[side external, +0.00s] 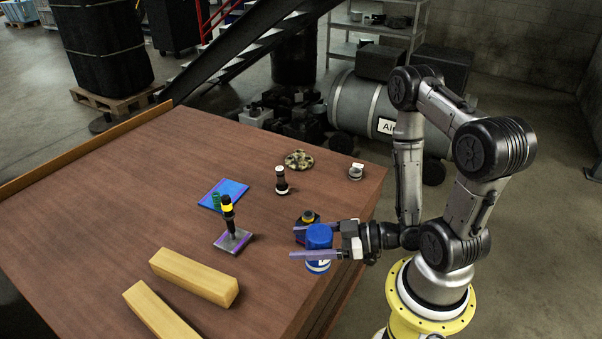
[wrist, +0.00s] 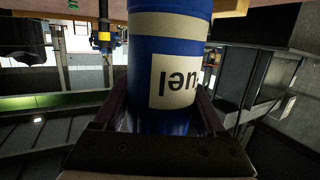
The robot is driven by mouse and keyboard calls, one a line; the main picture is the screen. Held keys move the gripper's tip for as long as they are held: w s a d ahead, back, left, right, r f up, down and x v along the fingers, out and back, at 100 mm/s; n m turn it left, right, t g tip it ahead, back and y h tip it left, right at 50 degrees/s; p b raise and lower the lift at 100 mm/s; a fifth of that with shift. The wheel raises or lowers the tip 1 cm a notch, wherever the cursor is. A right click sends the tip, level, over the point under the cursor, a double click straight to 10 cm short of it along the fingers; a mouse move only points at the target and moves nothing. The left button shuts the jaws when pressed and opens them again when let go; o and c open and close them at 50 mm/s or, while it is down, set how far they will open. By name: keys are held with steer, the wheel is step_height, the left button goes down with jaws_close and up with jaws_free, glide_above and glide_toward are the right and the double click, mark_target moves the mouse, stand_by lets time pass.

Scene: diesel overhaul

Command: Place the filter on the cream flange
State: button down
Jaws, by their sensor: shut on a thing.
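The filter (side external: 319,237) is a blue cylinder with white bands, held upright near the right edge of the wooden table. My gripper (side external: 305,243) is shut on it, one finger on each side. In the wrist view the filter (wrist: 172,70) fills the middle between the fingers, its white label reading "fuel" upside down. I cannot tell whether its bottom touches anything. No flange is clearly cream; a small dark block with a yellow top (side external: 307,217) sits just behind the filter, partly hidden by it and my gripper. A pale ring-shaped part (side external: 355,172) stands at the table's far right corner.
On the table (side external: 120,190) are a blue plate with a green part (side external: 226,193), a black-and-yellow upright tool on a purple base (side external: 231,225), a dark-and-white part (side external: 281,181), a mottled disc (side external: 299,159) and two wooden beams (side external: 194,277). The table's left is clear.

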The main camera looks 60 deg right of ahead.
steer(key=w+f+m+t+h, duration=0.1)
steer(key=w+f+m+h, duration=0.15)
steer(key=w, duration=0.75)
steer(key=w+d+r+m+h, duration=0.35)
steer(key=w+d+h, duration=0.35)
steer(key=w+d, duration=0.45)
steer(key=d+r+m+g+h, duration=0.1)
steer(key=d+r+m+h, duration=0.2)
steer(key=d, duration=1.2)
steer(key=d+r+m+g+h, duration=0.1)
steer(key=d+r+m+h, duration=0.2)
steer(key=d, duration=1.1)
steer(key=w+d+f, duration=0.9)
steer(key=w+f, duration=0.2)
steer(key=f, duration=0.2)
steer(key=shift+w+f, duration=0.1)
steer(key=shift+f, duration=0.15)
